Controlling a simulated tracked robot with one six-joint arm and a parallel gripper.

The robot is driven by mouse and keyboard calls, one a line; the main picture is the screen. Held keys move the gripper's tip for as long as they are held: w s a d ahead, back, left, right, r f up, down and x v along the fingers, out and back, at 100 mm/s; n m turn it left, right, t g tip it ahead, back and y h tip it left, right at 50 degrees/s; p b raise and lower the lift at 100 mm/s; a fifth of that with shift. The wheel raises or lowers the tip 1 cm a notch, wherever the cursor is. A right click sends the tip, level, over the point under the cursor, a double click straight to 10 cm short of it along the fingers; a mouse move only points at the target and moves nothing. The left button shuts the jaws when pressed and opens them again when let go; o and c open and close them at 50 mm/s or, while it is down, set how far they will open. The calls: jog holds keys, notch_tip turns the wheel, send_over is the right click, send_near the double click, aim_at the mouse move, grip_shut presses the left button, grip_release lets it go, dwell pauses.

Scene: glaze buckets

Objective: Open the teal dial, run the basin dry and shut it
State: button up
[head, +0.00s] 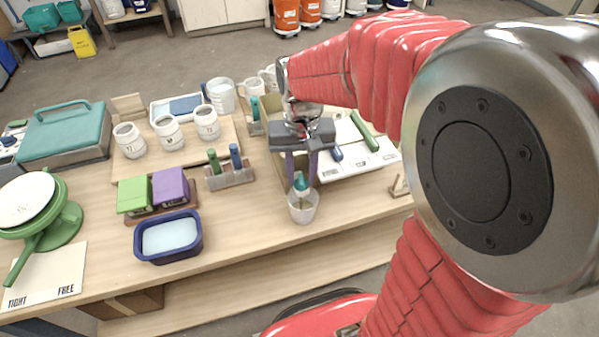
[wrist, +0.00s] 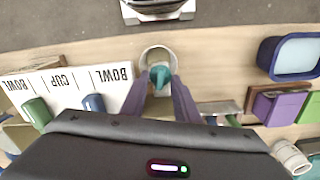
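My gripper (head: 301,183) reaches straight down near the table's front edge, its two purple fingers on either side of a teal dial (head: 300,182). The dial also shows between the fingertips in the wrist view (wrist: 160,77). Whether the fingers press on it or only stand around it, I cannot tell. A pale cup or small bucket (head: 302,210) stands upright just below and in front of the dial; its round rim shows in the wrist view (wrist: 157,53). A navy basin (head: 145,246) with pale blue contents stands to the left. What lies behind my fingers is mostly hidden.
Purple (head: 170,186) and green (head: 134,195) blocks stand behind the navy basin. A rack with green and blue handles (head: 229,177) is left of my gripper. White jars (head: 168,133) stand behind. A lettered white board (head: 372,157) lies right. A green wheel (head: 64,228) stands far left.

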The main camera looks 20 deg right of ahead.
notch_tip(320, 180, up, 14)
jog(key=shift+f, duration=0.15)
dwell(0.7)
jog(key=shift+s, duration=0.1)
dwell(2.5)
jog(key=n+t, duration=0.3)
jog(key=t, duration=0.3)
send_near(303, 182)
jog(key=s+r, duration=0.4)
jog(key=s, duration=0.2)
jog(key=shift+w+a+f, duration=0.1)
jog(key=shift+a+f, duration=0.15)
jog(key=shift+a, duration=0.05)
